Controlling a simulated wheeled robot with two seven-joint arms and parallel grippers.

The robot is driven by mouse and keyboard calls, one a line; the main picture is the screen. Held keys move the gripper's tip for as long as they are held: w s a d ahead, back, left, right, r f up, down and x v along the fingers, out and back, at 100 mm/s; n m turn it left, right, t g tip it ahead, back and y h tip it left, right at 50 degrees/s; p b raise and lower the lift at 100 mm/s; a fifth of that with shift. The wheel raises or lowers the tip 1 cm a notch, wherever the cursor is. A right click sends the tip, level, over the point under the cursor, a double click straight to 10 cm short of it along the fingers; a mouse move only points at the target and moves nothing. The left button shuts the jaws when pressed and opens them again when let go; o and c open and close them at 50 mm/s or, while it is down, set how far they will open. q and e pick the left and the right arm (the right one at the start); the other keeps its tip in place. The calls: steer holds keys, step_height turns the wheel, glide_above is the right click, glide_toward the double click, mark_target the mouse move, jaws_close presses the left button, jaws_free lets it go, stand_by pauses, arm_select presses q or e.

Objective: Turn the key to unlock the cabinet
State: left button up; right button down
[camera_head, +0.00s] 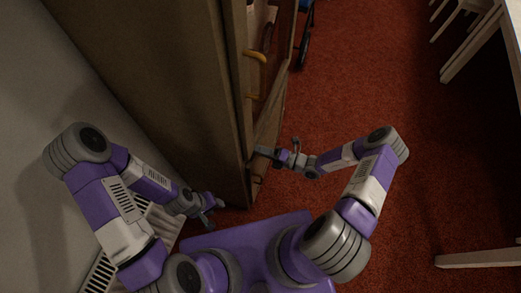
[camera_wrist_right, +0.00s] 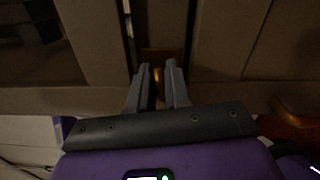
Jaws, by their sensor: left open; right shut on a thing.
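The cabinet (camera_head: 150,60) is tall and brown and stands on the left in the head view, its front facing right. My right gripper (camera_head: 262,151) is at the lower part of this front. In the right wrist view, my right gripper (camera_wrist_right: 160,70) is shut on a small brass-coloured key (camera_wrist_right: 159,76) between its fingertips, in front of a brown plate on the cabinet face. The key is dark and mostly hidden, so its turn angle cannot be told. My left gripper (camera_head: 213,208) is open and empty, low beside the cabinet's side.
Yellow handles (camera_head: 256,56) stick out from the cabinet front above my right gripper. A radiator (camera_head: 150,215) stands by the wall at left. White chairs (camera_head: 465,12) and a table (camera_head: 498,40) are at right. Red carpet (camera_head: 370,80) lies open between.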

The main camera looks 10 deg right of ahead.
steer(key=shift+m, duration=1)
steer(key=c, duration=1.2)
jaws_free()
steer(key=shift+o, duration=0.2)
steer(key=v, duration=0.7)
steer(key=shift+s+d+p, duration=0.2)
steer(key=shift+d+p, duration=0.1)
steer(key=shift+p, duration=0.1)
